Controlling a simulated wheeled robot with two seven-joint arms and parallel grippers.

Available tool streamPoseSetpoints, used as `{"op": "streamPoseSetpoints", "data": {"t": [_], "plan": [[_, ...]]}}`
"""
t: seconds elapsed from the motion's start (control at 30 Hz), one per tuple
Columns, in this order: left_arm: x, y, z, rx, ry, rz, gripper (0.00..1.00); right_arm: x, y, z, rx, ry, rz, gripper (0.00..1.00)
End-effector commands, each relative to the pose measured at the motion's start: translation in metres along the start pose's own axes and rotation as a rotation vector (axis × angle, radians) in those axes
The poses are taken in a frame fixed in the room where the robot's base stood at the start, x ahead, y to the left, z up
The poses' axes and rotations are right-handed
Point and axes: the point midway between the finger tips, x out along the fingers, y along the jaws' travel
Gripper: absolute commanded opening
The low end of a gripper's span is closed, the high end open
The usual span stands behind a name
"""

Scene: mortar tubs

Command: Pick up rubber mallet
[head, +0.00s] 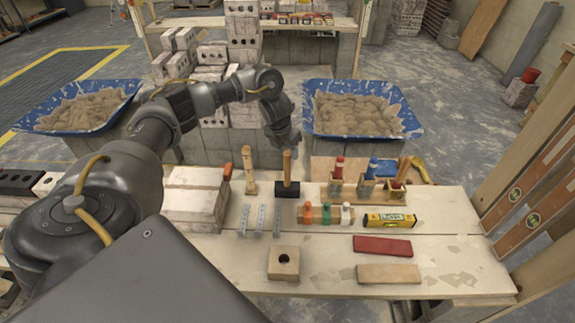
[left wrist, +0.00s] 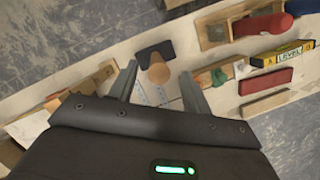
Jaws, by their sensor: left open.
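The rubber mallet stands on its black head (head: 288,190) on the workbench, with its wooden handle (head: 287,165) pointing up. In the left wrist view the handle's round end (left wrist: 158,73) shows between my fingers, with the black head (left wrist: 150,52) behind it. My left gripper (head: 287,147) is open above the mallet, its fingers on either side of the handle end in the wrist view (left wrist: 158,70). I cannot tell whether the fingers touch the handle. My right gripper is not in view.
A wooden-handled tool (head: 250,172) stands just left of the mallet. Metal strips (head: 260,220), a holder with coloured items (head: 326,215), a yellow level (head: 390,221) and a holed block (head: 284,263) lie nearer. Blue mortar tubs (head: 412,122) stand behind the bench.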

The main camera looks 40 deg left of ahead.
Motion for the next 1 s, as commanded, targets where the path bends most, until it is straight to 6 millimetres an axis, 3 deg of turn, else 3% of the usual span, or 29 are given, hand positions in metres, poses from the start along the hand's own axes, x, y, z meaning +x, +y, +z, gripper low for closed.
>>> {"op": "streamPoseSetpoints", "data": {"t": [0.23,0.6,0.83,1.0], "plan": [[0.008,-0.001,0.000,0.000,0.002,0.000,0.49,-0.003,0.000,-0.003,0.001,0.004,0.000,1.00],[0.054,0.001,-0.004,0.001,0.000,0.000,0.49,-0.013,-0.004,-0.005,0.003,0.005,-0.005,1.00],[0.056,0.000,-0.004,0.003,-0.001,-0.001,0.49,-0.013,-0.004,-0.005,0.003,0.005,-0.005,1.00],[0.056,0.001,-0.004,0.002,-0.001,-0.001,0.29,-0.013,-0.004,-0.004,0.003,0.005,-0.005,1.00]]}}
